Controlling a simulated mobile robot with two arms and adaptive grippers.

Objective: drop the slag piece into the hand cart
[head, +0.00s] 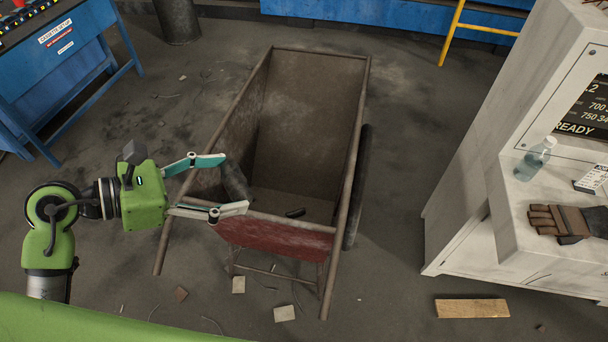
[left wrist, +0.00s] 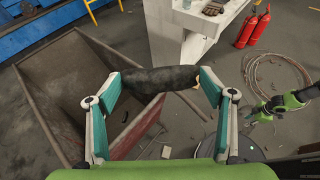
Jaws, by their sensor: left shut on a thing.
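My left gripper (head: 234,183) is shut on the slag piece, a dark, rough, elongated lump (head: 236,184). In the left wrist view the slag piece (left wrist: 158,80) spans between the two fingertips (left wrist: 160,82). The hand cart (head: 262,229) is a rusty, open-topped cart with a red front panel. In the head view the gripper and slag overlap the cart's left front part; their exact height above it is hard to tell. A green arm with a small gripper (left wrist: 262,112), apparently my right one, shows at the right of the left wrist view, too small to read.
A small dark piece (head: 295,212) lies inside the cart near its front. A pale cabinet (head: 470,190) stands to the right, with a bottle (head: 536,158) and glove (head: 560,222) on its ledge. A blue bench (head: 70,60) is at upper left. Floor right of the cart is mostly clear.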

